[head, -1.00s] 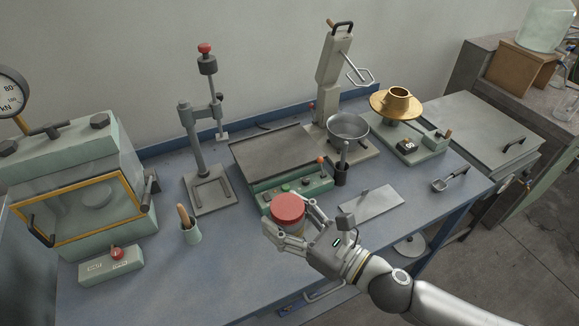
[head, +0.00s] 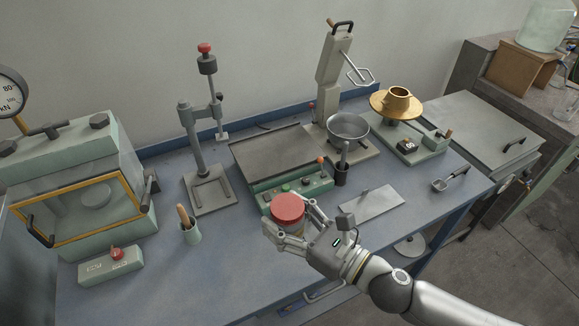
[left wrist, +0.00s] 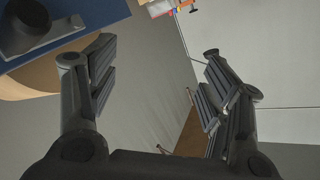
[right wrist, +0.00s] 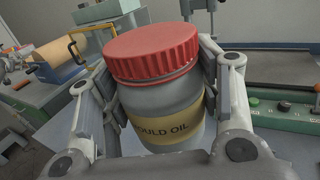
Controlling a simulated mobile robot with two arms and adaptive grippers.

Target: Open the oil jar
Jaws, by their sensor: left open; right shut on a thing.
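The oil jar (right wrist: 165,110) is a grey jar with a yellow band reading "OULD OIL" in the right wrist view. Its ridged red lid (head: 288,207) is on top, and it also shows in the right wrist view (right wrist: 150,50). My right gripper (head: 287,228) is shut on the jar's body below the lid, with a finger on each side. The jar stands roughly upright over the front of the bench; I cannot tell whether its base touches the bench. My left gripper (left wrist: 160,85) is open and empty in the left wrist view, away from the jar, and is not in the head view.
Behind the jar is a green control box (head: 297,190) with buttons. A grey plate (head: 371,203) lies to the right. A cup with a brush (head: 190,230) and a press stand (head: 207,190) stand to the left. The blue bench (head: 220,275) is clear at front left.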

